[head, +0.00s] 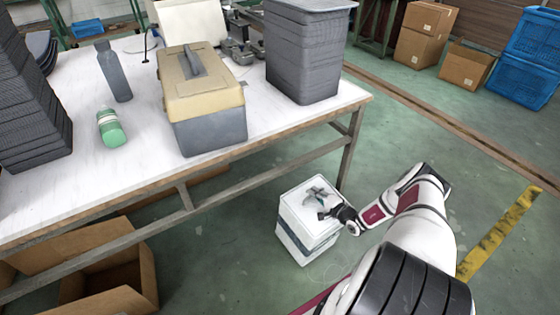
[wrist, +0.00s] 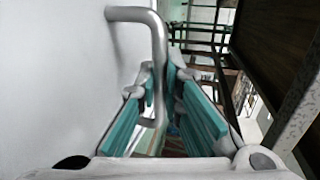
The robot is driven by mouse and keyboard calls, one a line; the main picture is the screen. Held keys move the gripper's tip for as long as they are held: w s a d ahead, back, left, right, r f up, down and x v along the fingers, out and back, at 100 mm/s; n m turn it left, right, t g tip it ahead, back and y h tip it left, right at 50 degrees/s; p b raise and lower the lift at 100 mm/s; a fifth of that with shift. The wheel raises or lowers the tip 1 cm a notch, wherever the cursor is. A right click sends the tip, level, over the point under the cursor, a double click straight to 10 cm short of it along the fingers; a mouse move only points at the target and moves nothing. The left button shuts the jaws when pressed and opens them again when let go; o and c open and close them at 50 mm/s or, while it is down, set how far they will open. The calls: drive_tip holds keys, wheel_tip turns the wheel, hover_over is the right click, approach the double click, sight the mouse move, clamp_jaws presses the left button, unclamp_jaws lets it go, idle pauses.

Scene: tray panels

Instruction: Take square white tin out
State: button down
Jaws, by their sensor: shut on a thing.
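My gripper (head: 321,200) is at the tin's top face. In the wrist view, a bent grey metal handle (wrist: 159,45) on the white tin wall (wrist: 60,80) runs down between the teal pads of my gripper (wrist: 163,82). The gripper is shut on this handle. The pads partly hide the handle's lower end.
The white table (head: 60,195) bears a beige-topped toolbox (head: 210,125), a green bottle (head: 111,128), a grey bottle (head: 113,72) and stacks of dark trays (head: 305,50). An open cardboard box (head: 90,255) is below. Green floor is free at right, near blue crates (head: 525,80).

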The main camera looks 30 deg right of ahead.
drive_tip(key=shift+s+f+p+v, duration=0.1)
drive_tip(key=shift+f+p+v, duration=0.4)
drive_tip(key=shift+v, duration=1.2)
drive_tip(key=shift+s+f+p+v, duration=0.15)
drive_tip(key=shift+p+v, duration=0.55)
drive_tip(key=shift+v, duration=0.95)
drive_tip(key=shift+f+p+v, duration=0.4)
drive_tip(key=shift+p+v, duration=0.2)
drive_tip(key=shift+v, duration=1.1)
drive_tip(key=s+p, duration=0.1)
drive_tip(key=s, duration=0.7)
drive_tip(key=shift+s+p, duration=0.4)
